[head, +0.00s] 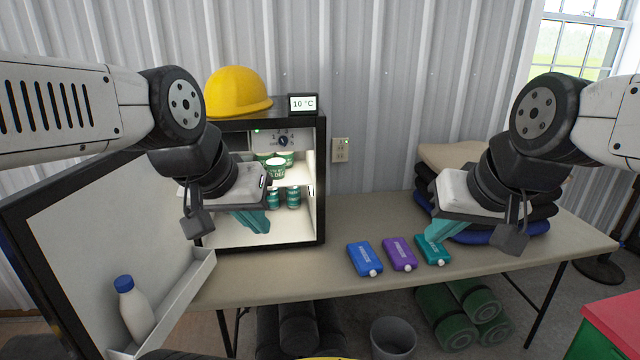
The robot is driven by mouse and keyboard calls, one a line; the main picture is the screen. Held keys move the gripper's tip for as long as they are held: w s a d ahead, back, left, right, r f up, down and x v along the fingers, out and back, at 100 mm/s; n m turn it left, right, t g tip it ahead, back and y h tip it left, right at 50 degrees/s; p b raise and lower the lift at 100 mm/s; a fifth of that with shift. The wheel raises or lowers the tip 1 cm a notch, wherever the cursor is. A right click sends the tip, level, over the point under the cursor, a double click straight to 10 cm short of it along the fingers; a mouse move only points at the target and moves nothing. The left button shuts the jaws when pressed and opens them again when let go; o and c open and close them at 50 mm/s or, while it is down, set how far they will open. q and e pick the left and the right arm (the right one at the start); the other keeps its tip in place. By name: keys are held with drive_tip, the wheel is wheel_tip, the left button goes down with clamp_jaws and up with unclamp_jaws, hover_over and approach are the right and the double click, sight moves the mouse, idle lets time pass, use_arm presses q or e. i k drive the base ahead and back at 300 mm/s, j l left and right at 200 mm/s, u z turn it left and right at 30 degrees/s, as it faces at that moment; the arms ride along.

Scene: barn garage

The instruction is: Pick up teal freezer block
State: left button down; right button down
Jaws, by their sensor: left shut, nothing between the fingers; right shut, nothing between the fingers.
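The teal freezer block (433,251) lies flat on the table, at the right end of a row with a purple block (399,254) and a blue block (365,259). My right gripper (438,232) is shut and empty, its teal fingertips in front of the far end of the teal block in the picture. I cannot tell whether they touch it. My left gripper (258,222) is shut and empty, in front of the open mini fridge.
The open fridge (321,190) holds several cups and cans; a yellow hard hat (237,92) and a display (303,104) sit on top. Its open door (110,240) holds a milk bottle (134,308). Folded fabric (480,226) lies behind my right gripper. The table front (300,270) is clear.

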sight(434, 253)
drive_tip(key=i+l+z, duration=0.1)
drive_tip(key=i+l, duration=0.15)
drive_tip(key=i, duration=0.25)
drive_tip(key=i+l+z, duration=0.1)
drive_tip(key=i, duration=0.35)
drive_tip(key=l, duration=0.1)
